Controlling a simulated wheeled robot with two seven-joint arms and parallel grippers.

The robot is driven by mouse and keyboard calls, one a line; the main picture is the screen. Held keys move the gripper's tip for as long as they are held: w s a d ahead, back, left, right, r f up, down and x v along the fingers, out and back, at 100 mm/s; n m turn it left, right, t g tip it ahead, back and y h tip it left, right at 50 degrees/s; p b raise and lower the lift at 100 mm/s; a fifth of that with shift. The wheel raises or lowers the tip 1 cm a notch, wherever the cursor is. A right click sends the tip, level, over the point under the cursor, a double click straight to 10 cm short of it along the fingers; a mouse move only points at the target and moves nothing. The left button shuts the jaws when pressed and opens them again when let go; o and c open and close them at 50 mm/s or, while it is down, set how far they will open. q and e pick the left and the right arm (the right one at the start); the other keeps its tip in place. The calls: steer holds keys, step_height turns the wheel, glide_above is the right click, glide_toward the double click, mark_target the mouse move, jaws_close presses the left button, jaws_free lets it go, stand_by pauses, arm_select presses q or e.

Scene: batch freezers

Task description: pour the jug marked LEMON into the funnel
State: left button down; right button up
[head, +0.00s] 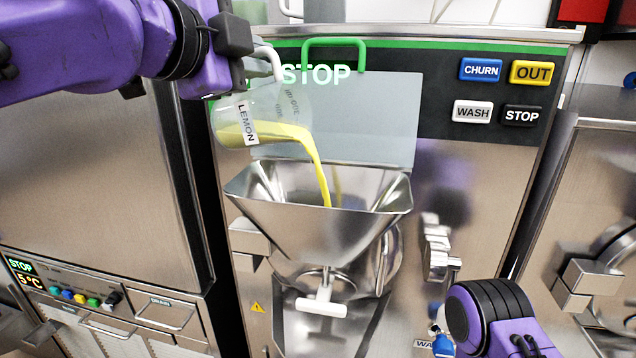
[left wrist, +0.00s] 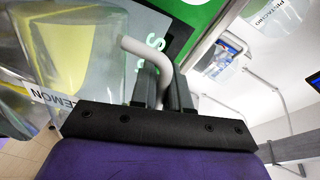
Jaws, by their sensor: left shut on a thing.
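The clear jug marked LEMON (head: 264,112) is tilted over the funnel, its mouth to the right. A yellow stream (head: 319,172) runs from its lip down into the square steel funnel (head: 318,221) on the machine's front. Yellow liquid remains inside the jug. My left gripper (head: 262,62) is shut on the jug's white handle, above and to the left of the funnel. In the left wrist view the handle (left wrist: 148,52) passes between the fingers (left wrist: 162,90), with the jug (left wrist: 66,50) at left. My right arm shows at the lower right of the head view; its fingers cannot be made out.
A clear panel with a green handle (head: 335,42) stands behind the funnel. CHURN (head: 481,69), OUT (head: 533,73), WASH (head: 473,111) and STOP (head: 521,115) buttons are at upper right. A white-handled outlet (head: 321,303) is below the funnel. Steel machines stand on both sides.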

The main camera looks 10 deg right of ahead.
mark_target(275, 58)
arm_select(q)
steer(key=shift+s+d, duration=0.2)
steer(key=shift+d, duration=0.15)
steer(key=shift+s+d+f+m+b, duration=0.2)
steer(key=shift+d+m+b, duration=0.2)
steer(key=shift+m, duration=0.15)
steer(key=shift+s+d+f+m+b, duration=0.15)
steer(key=shift+d+f+m+b, duration=0.15)
steer(key=shift+m, duration=0.25)
stand_by(0.4)
steer(key=shift+s+d+r+m+y, duration=0.3)
steer(key=shift+s+d+r+m, duration=0.1)
steer(key=shift+d+m, duration=0.25)
stand_by(0.4)
